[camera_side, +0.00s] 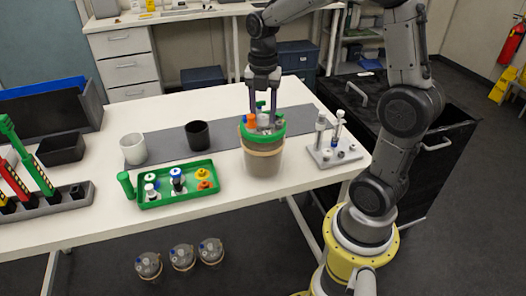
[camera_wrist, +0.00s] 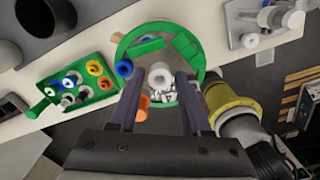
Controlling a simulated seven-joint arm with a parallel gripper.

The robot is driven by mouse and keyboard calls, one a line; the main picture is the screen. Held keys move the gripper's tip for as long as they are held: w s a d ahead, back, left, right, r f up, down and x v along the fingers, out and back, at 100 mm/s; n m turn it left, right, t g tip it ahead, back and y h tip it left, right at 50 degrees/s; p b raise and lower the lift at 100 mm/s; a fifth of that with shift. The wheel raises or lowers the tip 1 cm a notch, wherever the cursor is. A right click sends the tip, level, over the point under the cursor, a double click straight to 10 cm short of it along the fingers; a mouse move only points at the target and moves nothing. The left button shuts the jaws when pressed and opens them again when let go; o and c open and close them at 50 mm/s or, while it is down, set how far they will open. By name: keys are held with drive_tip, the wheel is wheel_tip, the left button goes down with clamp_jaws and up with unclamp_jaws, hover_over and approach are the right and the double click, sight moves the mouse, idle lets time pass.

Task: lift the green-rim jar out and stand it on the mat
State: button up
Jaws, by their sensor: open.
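The jar with the green rim (camera_side: 262,165) stands upright on the table at the front edge of the grey mat (camera_side: 168,146); I cannot tell how much of its base overlaps the mat. It has a tan band below the rim and orange, blue and white fittings at its top. In the wrist view its round green rim (camera_wrist: 197,58) surrounds a white ring and small white pieces. My gripper (camera_side: 262,108) points down over the jar's top, open, its two dark fingers apart. In the wrist view the gripper (camera_wrist: 153,82) fingers overlap the rim area; contact is unclear.
A green tray (camera_side: 147,203) with capped fittings lies left of the jar. A metal stand (camera_side: 335,155) is close on the right. Three small jars (camera_side: 182,257) stand on the floor.

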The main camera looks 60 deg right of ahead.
clamp_jaws()
idle(1.3)
drive_tip(key=shift+w+r, duration=0.1)
drive_tip(key=shift+r, duration=0.05)
